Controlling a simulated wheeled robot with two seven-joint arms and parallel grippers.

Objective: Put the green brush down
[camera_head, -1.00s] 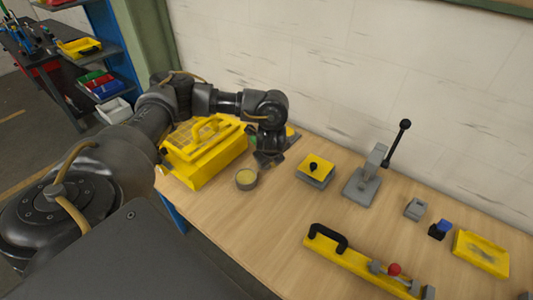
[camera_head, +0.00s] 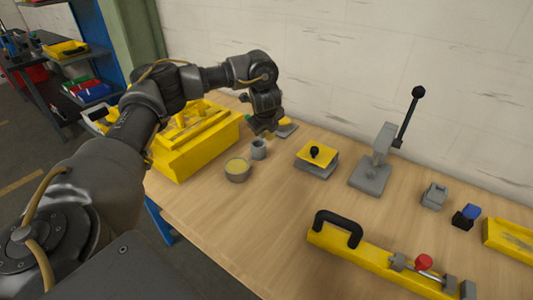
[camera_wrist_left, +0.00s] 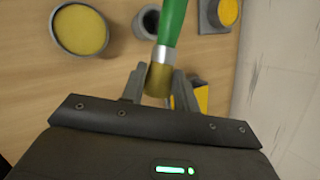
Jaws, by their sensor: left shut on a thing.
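My left gripper (camera_head: 264,130) is over the back of the wooden table, beyond a small grey cup. The green handle runs up to the top edge of that view. In the head view the arm and gripper mostly hide the brush. My right gripper is not in view.
A round tin with yellow contents (camera_head: 237,170) and the grey cup (camera_head: 258,149) stand near the gripper. A yellow box (camera_head: 185,155) is to the left. A yellow-topped block (camera_head: 316,156) and a lever press (camera_head: 372,170) are to the right. Bare wood lies in front.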

